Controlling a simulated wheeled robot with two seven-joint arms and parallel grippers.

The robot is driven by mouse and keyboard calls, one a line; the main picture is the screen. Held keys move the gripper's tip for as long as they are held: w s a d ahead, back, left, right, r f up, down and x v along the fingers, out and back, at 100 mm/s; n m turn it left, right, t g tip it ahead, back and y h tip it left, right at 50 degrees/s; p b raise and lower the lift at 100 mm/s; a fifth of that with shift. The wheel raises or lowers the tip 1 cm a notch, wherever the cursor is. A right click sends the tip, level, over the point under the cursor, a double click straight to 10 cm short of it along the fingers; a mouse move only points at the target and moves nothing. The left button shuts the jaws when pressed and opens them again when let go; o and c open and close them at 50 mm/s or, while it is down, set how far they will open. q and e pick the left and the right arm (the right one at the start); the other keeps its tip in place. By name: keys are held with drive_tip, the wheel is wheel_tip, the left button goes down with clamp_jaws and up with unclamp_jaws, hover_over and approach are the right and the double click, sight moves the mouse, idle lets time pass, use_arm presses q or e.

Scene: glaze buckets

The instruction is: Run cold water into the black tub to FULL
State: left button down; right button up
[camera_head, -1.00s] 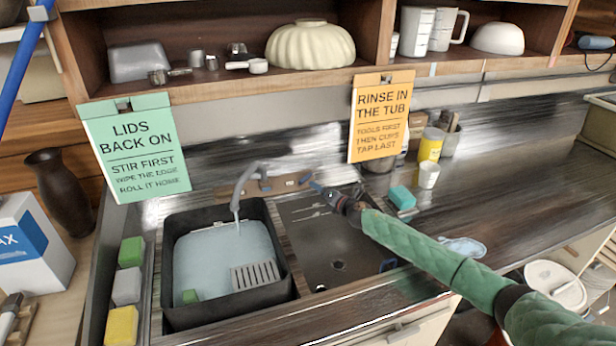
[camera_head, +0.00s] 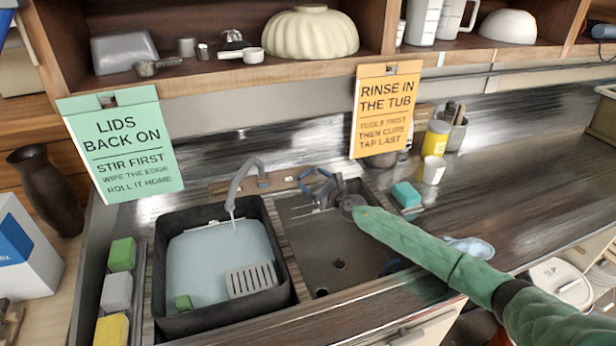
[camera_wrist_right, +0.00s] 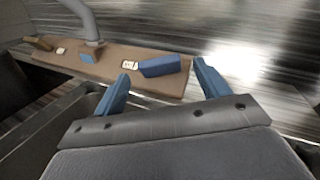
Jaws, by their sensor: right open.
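The black tub (camera_head: 281,290) stands at the left of the sink. Pale water (camera_head: 205,262) lies in it below the rim, with a grey slotted piece and a green block at its front. I cannot make out a FULL mark. The grey tap (camera_head: 238,184) runs a thin stream into the tub. My right gripper (camera_head: 322,186) is open at the right end of the wooden tap board. In the right wrist view, a blue tap handle (camera_wrist_right: 160,66) shows between and beyond the open fingers (camera_wrist_right: 162,72); I cannot tell whether they touch it. My left gripper is not in view.
An empty dark basin (camera_head: 335,245) lies under my right arm. A teal sponge (camera_head: 406,194), a yellow jar (camera_head: 435,140) and a white cup (camera_head: 432,170) stand to the right. Two hanging signs, green (camera_head: 125,145) and orange (camera_head: 385,110), are above the counter.

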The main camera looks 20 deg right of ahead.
sight(306, 175)
drive_tip(key=x, duration=0.2)
drive_tip(key=shift+w+a, duration=0.15)
drive_tip(key=shift+w, duration=0.3)
drive_tip(key=shift+c, duration=1)
drive_tip(key=c, duration=0.8)
drive_tip(key=m+p, duration=0.1)
drive_tip(key=h+p, duration=0.1)
drive_tip(key=p, duration=0.1)
drive_tip(key=shift+a+r+m+t+h, duration=0.2)
drive_tip(key=shift+m+t+h, duration=0.1)
drive_tip(key=shift+m+t, duration=0.1)
drive_tip(key=m+h+p, duration=0.2)
drive_tip(key=m+t+h+p, duration=0.1)
drive_tip(key=m+h+p, duration=0.1)
drive_tip(key=shift+a+f+m, duration=0.1)
drive_tip(key=shift+a+m, duration=0.1)
drive_tip(key=shift+m, duration=0.1)
drive_tip(key=shift+d+f+m+h+p, duration=0.1)
drive_tip(key=shift+m+h+p, duration=0.3)
drive_tip(key=shift+h, duration=0.1)
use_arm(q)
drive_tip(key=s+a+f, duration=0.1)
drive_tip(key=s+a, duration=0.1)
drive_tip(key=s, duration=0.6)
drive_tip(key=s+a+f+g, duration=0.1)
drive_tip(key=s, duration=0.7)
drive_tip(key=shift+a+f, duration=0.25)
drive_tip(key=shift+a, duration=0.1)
